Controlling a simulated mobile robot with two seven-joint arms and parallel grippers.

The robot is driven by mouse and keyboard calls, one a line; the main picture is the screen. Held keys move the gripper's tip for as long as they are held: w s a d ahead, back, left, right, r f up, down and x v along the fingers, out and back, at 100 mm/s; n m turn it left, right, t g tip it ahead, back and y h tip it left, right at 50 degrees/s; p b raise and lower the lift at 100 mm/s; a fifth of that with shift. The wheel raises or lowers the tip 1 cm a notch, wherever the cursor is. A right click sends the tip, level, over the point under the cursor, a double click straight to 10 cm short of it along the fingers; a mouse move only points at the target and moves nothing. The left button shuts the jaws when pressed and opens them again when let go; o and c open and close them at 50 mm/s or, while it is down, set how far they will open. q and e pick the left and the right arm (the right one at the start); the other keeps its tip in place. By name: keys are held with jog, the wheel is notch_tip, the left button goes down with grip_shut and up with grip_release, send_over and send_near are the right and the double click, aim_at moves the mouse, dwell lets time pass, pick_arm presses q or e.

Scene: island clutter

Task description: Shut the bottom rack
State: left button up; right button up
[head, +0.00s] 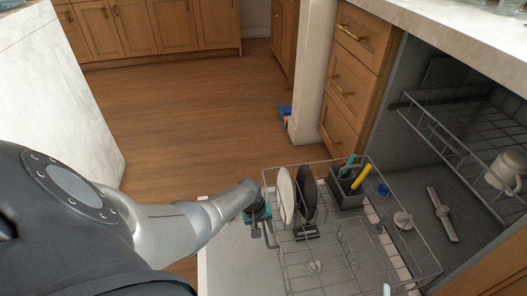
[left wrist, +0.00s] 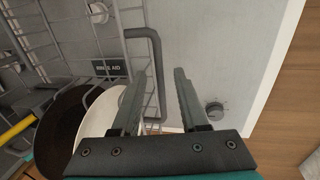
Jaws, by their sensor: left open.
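The bottom rack (head: 330,165), a grey wire basket, is pulled out of the dishwasher over its lowered door (head: 235,265). It holds a white plate (head: 286,194), a dark plate (head: 307,192) and a grey cutlery basket (head: 346,192). My left gripper (head: 268,232) is at the rack's outer end, by its handle. In the left wrist view my open left gripper (left wrist: 160,80) has the grey handle (left wrist: 160,75) of the rack (left wrist: 65,45) showing between its fingers. I cannot tell whether they touch. My right gripper is not in view.
The upper rack (head: 450,150) is inside the dishwasher, with a white cup (head: 507,170) at the right. Drawers (head: 352,70) stand beside the opening. A marble counter (head: 55,90) is at the left. Wooden floor (head: 185,115) lies free beyond the door.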

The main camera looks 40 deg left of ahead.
pick_arm(q)
grip_shut()
dwell(1.3)
